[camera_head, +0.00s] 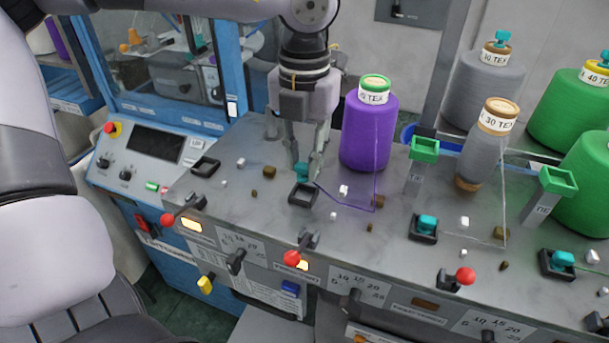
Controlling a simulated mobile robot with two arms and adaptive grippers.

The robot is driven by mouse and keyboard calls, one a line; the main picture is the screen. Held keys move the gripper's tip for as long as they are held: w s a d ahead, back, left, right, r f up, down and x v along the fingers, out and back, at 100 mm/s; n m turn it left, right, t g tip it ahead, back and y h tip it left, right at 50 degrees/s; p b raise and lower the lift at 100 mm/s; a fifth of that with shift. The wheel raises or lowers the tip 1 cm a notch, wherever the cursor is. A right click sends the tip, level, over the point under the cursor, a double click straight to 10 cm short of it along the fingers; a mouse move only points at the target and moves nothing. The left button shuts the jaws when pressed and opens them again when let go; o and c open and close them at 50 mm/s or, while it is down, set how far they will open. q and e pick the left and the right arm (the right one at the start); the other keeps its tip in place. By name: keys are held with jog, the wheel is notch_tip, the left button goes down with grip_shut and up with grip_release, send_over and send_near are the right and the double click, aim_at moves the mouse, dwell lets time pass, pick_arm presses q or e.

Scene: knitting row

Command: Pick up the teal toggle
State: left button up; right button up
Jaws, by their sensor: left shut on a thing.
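My left gripper (305,168) points down over the grey machine top and is shut on a small teal toggle (301,170). The fingers partly hide the toggle. It shows just above and behind a black square holder (303,194), whose opening looks empty; I cannot tell whether the toggle still touches it. A second teal toggle (427,222) sits in a black holder further right. A third teal toggle (563,258) sits in another holder near the right edge. My right gripper is not in view.
A purple yarn cone (368,135) stands close to the right of the gripper, with a thread running down. Grey cones (487,150) and green cones (567,110) stand further right. Red-knobbed levers (292,257) line the front edge. A blue-framed machine (180,115) stands behind left.

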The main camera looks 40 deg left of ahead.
aim_at(305, 163)
pick_arm(q)
notch_tip(305, 163, up, 16)
jog(key=b, duration=0.2)
